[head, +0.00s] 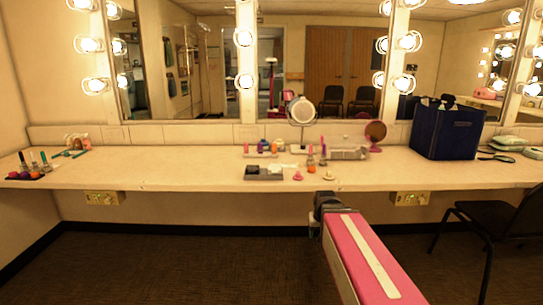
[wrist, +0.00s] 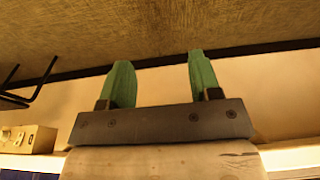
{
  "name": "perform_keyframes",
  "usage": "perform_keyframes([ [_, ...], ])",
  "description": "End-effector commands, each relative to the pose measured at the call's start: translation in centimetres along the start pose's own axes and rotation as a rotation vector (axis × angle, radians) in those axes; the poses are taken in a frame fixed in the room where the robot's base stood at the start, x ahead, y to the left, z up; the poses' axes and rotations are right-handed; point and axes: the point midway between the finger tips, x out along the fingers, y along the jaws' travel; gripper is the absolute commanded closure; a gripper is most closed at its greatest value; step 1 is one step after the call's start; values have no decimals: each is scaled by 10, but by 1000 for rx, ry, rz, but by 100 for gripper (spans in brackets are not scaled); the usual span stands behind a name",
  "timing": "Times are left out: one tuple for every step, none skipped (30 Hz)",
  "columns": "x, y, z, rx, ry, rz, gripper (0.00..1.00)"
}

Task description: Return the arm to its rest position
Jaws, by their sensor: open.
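My gripper (wrist: 160,60) shows in the wrist view with its two green fingers well apart and nothing between them. In the head view my pink arm with a pale stripe reaches forward from the bottom right, its dark end in front of the counter's front edge. The fingers cannot be made out in the head view. The wrist view, turned upside down, shows carpet, a dark baseboard and the wall beyond the fingers.
The long counter (head: 150,172) holds small cosmetics, a round mirror (head: 301,110) and a dark blue bag (head: 446,130). A black chair (head: 500,225) stands at right. Outlet boxes (head: 104,198) sit under the counter. The carpet (head: 170,265) left of my arm is clear.

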Motion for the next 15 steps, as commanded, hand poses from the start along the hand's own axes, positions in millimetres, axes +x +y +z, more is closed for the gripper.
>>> perform_keyframes([
  [10,0,15,0,-27,0,43],
  [15,0,22,0,-42,0,43],
  [22,0,32,0,-60,0,43],
  [27,0,39,0,-75,0,43],
  [32,0,46,0,-90,0,43],
  [38,0,56,0,-109,0,43],
  [42,0,63,0,-123,0,43],
  [46,0,69,0,-135,0,43],
  [51,0,77,0,-150,0,43],
  [54,0,82,0,-161,0,43],
  [57,0,87,0,-170,0,43],
  [60,0,92,0,-181,0,43],
  [62,0,96,0,-189,0,43],
  [64,0,100,0,-195,0,43],
  [66,0,103,0,-201,0,43],
])
